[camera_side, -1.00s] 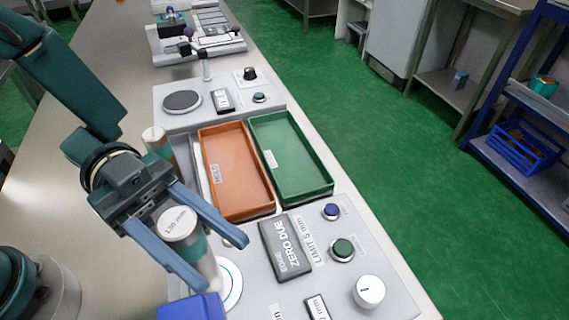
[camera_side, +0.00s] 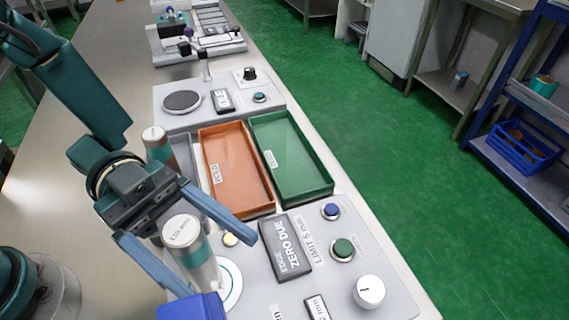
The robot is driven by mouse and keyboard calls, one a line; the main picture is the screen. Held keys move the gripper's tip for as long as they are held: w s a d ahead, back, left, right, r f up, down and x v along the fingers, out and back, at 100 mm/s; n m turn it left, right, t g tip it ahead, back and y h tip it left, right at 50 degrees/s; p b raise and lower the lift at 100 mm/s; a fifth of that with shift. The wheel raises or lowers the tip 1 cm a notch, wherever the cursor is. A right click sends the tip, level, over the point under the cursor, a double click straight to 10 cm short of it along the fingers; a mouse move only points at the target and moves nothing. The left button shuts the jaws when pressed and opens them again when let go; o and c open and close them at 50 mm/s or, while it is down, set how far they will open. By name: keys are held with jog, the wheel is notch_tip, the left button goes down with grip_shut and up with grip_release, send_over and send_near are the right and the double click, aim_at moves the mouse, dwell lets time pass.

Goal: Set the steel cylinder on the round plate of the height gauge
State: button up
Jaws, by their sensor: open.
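A pale cylinder (camera_side: 184,240) with a teal band and a printed top stands upright between the fingers of my gripper (camera_side: 190,248). The gripper is open, with its fingers spread on either side of the cylinder. A white round plate (camera_side: 233,284) on the grey gauge panel shows just right of the cylinder's lower part. The cylinder's foot is partly hidden behind a blue block (camera_side: 193,308), so I cannot tell exactly how it sits on the plate. A second cylinder (camera_side: 156,142) with a teal band stands behind my gripper.
The gauge panel (camera_side: 330,285) carries a "ZERO DUE" display (camera_side: 285,247), several buttons and a white knob (camera_side: 368,291). An empty orange tray (camera_side: 237,168) and an empty green tray (camera_side: 292,158) lie behind it. Farther back is a panel with a dark disc (camera_side: 182,101).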

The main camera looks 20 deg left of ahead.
jog(key=shift+r, duration=0.15)
jog(key=w+a, duration=0.2)
jog(key=a, duration=1)
jog(key=w+n+t+y, duration=0.4)
jog(key=w+t+y, duration=0.2)
jog(key=w+t, duration=0.65)
jog(key=w+a+r+n+t+y, duration=0.4)
jog(key=w+a+n+y, duration=0.2)
jog(key=a+y, duration=0.25)
jog(key=s+a+n+g+y, duration=0.3)
jog(key=s+a+n+y, duration=0.2)
jog(key=s+a+n, duration=0.15)
jog(key=s+d+f+n+g+h, duration=0.1)
jog(key=s+d+n+g, duration=0.1)
jog(key=s, duration=0.4)
jog(key=s+d+f+n+g+h, duration=0.1)
jog(key=s+d+g, duration=0.1)
jog(key=s, duration=0.5)
jog(key=shift+d+f+n, duration=0.25)
jog(key=shift+d+n, duration=0.1)
jog(key=shift+d, duration=0.55)
